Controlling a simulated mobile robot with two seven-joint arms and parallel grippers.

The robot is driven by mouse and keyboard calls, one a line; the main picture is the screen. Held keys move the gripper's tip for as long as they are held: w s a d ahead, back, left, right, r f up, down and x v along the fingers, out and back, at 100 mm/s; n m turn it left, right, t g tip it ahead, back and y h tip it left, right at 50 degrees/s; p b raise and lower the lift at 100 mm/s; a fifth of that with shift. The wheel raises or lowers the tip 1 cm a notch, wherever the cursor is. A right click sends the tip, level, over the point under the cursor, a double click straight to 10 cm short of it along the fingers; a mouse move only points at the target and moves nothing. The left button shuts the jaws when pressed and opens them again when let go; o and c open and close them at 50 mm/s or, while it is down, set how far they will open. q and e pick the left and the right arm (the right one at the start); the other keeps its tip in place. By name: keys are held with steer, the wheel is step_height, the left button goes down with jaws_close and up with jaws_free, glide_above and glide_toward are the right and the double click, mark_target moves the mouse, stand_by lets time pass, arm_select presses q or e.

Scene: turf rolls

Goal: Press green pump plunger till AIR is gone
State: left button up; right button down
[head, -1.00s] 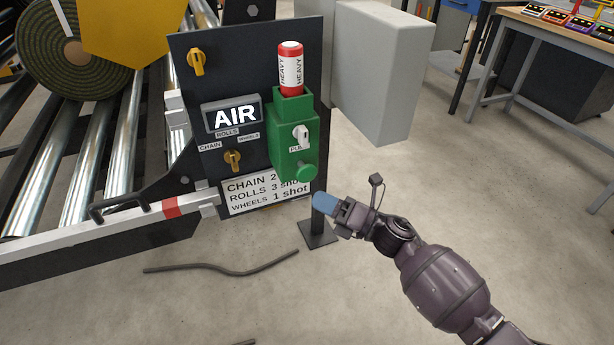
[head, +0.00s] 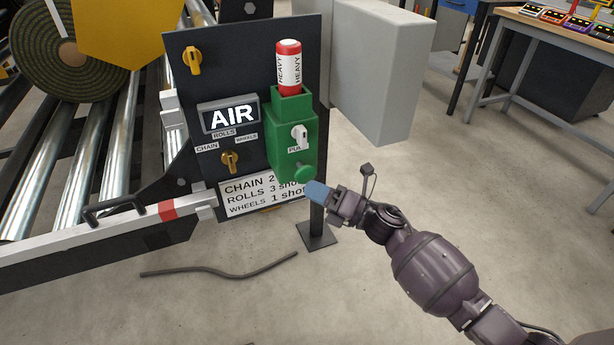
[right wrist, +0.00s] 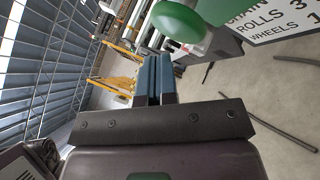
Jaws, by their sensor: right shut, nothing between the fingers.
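The green pump (head: 291,135) is mounted on a dark panel, with a red and white HEAVY cartridge (head: 289,68) standing in its top. Its round green plunger knob (head: 304,173) sticks out at the bottom; the knob also shows large at the top of the right wrist view (right wrist: 180,20). The display (head: 230,115) on the panel reads AIR in lit white letters. My right gripper (head: 316,192) is shut and empty, its blue fingertips just below and right of the knob, seemingly apart from it. In the right wrist view the fingers (right wrist: 155,78) are together. My left gripper is out of view.
A sign (head: 262,195) below lists CHAIN, ROLLS and WHEELS shots. Yellow knobs (head: 229,161) sit on the panel. A grey box (head: 380,75) stands behind right. A dark hose (head: 220,272) lies on the floor. Rollers and a turf roll are at left.

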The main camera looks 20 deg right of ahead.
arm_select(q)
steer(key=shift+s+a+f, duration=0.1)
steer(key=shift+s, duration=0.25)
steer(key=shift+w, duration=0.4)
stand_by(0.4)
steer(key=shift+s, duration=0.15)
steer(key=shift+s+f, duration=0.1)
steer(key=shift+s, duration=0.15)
arm_select(e)
steer(key=shift+w, duration=0.45)
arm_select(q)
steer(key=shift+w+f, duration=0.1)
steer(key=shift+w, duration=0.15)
arm_select(e)
steer(key=shift+w, duration=0.15)
